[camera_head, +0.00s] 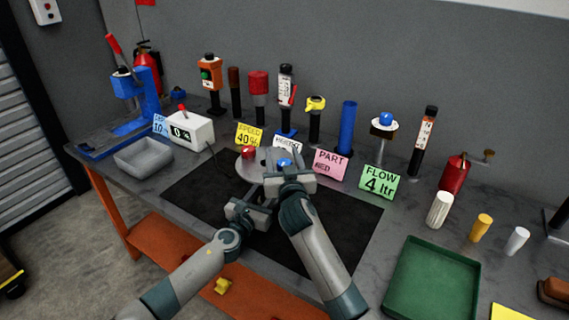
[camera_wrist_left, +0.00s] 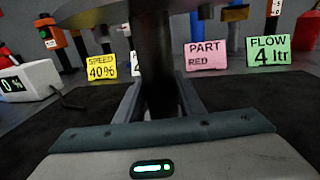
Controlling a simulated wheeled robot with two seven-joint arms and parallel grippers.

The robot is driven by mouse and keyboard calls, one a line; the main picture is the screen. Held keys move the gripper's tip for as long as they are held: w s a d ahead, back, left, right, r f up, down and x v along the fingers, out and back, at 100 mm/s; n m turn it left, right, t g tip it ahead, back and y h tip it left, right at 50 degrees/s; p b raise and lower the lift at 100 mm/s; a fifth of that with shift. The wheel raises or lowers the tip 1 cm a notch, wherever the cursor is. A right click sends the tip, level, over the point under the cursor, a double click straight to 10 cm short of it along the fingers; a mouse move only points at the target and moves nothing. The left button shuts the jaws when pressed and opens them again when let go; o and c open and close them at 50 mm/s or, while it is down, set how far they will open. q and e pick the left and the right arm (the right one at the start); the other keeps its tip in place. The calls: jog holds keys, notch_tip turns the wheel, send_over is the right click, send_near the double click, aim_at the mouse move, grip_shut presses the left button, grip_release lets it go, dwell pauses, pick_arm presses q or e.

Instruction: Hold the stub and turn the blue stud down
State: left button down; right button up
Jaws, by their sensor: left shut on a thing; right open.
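The positioner's grey disc (camera_head: 246,168) stands over the dark mat, partly hidden by my right gripper. A red stud (camera_head: 249,152) shows on its left part and the blue stud (camera_head: 284,162) on its right part. The dark stub (camera_wrist_left: 154,65) runs down below the disc in the left wrist view. My left gripper (camera_head: 255,203) is low under the disc, shut on the stub, with a finger on each side. My right gripper (camera_head: 284,168) is open at the blue stud, which shows between its fingers. Whether the fingers touch the stud I cannot tell.
Cards stand behind, among them a yellow SPEED 40% card (camera_head: 248,135), a pink PART RED card (camera_head: 330,164) and a green FLOW 4 ltr card (camera_head: 379,184). A white display box (camera_head: 190,130) stands left. A green tray (camera_head: 434,282) lies right. The black mat (camera_head: 350,222) has free room.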

pick_arm(q)
jog(key=shift+s+d+f, duration=0.1)
pick_arm(e)
jog(key=s+d, duration=0.1)
jog(key=s, duration=1)
jog(key=shift+s, duration=0.4)
jog(key=shift+w+d+f+n+g+y, duration=0.1)
jog(key=shift+d+n+g+y, duration=0.15)
jog(key=shift+d+n+y, duration=0.45)
jog(key=shift+w+d+f+n+g+y, duration=0.15)
jog(key=shift+n+y, duration=0.35)
jog(key=shift+y, duration=0.6)
jog(key=shift+w+d+n+g+y, duration=0.1)
jog(key=shift+d+n+g+y, duration=0.25)
jog(key=shift+n+y, duration=0.4)
jog(key=shift+w, duration=0.1)
jog(key=x, duration=1.1)
jog(key=shift+w+a+r, duration=0.1)
jog(key=shift+w+a, duration=0.2)
